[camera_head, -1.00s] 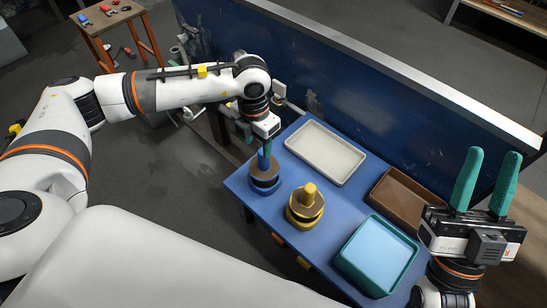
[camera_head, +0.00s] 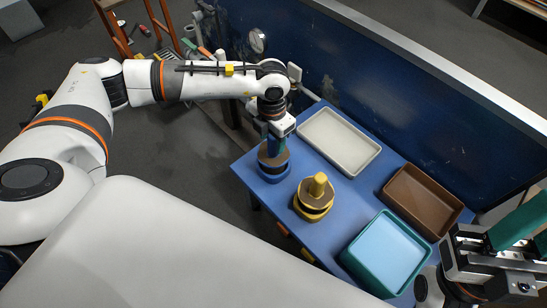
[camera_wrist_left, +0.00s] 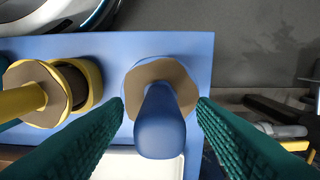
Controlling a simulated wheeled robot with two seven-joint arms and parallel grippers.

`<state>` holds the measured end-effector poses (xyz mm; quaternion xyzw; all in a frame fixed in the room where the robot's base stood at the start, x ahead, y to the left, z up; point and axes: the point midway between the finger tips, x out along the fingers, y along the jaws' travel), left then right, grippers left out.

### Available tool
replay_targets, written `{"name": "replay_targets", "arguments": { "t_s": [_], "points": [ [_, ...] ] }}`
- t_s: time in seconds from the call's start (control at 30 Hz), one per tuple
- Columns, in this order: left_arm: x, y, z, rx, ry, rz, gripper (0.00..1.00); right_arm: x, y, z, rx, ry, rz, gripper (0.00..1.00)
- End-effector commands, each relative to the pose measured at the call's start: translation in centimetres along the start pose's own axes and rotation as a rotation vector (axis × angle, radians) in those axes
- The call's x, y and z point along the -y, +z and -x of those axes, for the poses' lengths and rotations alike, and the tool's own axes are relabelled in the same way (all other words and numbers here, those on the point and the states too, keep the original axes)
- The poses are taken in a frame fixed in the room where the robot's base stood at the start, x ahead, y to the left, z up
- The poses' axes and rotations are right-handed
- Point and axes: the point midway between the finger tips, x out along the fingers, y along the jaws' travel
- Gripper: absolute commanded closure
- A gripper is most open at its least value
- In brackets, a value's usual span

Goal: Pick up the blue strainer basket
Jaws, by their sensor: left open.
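The blue strainer basket (camera_head: 272,173) stands upright on the blue table at its left end, with a brown disc and a blue handle. In the left wrist view its handle (camera_wrist_left: 160,125) stands between the two green fingers. My left gripper (camera_head: 275,144) is open and points down over the basket, a finger on each side of the handle; I see no clear contact. The gripper hides part of the handle in the head view. My right gripper (camera_head: 515,232) is at the right edge, partly cut off, away from the basket; its fingers stood apart in the earlier frame.
A yellow strainer basket (camera_head: 314,198) stands close beside the blue one. A white tray (camera_head: 374,150), a brown tray (camera_head: 456,214) and a teal-rimmed container (camera_head: 345,257) are on the table. A blue panel (camera_head: 400,100) runs behind it.

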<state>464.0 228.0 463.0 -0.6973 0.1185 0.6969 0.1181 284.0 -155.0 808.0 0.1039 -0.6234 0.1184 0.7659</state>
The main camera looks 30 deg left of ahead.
Motion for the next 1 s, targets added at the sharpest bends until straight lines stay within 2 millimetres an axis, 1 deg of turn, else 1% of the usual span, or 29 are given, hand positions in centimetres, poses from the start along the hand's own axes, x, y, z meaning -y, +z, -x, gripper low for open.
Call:
{"name": "replay_targets", "arguments": {
  "t_s": [0.03,0.1,0.2,0.3,0.47,0.5,0.57,0.6,0.8,1.0],
  "points": [
    [0.0,-0.1,-1.3,0.002,-0.001,0.000,0.48,0.0,-0.2,0.9,0.000,0.000,0.000,0.64],
    [0.0,-0.3,-2.4,0.001,-0.001,0.000,0.48,0.0,-0.3,1.6,-0.001,0.000,0.000,0.64],
    [0.0,-0.3,-3.7,0.002,-0.001,0.000,0.48,0.0,-0.5,1.9,0.001,0.003,0.000,0.64],
    [0.0,-0.3,-4.1,0.000,-0.001,0.001,0.48,0.0,-0.6,1.6,0.011,0.007,0.001,0.64],
    [0.0,-0.3,-4.0,0.000,-0.001,0.000,0.48,0.0,-0.6,1.4,0.013,0.009,0.001,0.64],
    [0.0,-0.3,-4.0,0.000,-0.001,0.000,0.51,0.0,-0.5,1.4,0.013,0.008,0.001,0.64],
    [0.0,-0.3,-4.0,0.000,-0.001,0.000,0.61,0.0,-0.5,1.3,0.014,0.008,0.001,0.64],
    [0.0,-0.3,-4.0,0.000,0.000,0.000,0.68,0.0,-0.5,1.3,0.015,0.008,0.001,0.64],
    [0.0,-0.3,-4.0,0.000,0.000,0.001,1.00,0.0,-0.5,1.3,0.015,0.007,0.002,0.64],
    [0.0,-0.3,-3.9,0.000,0.000,0.001,1.00,0.0,-0.5,1.3,0.014,0.006,0.002,0.64]
  ]
}}
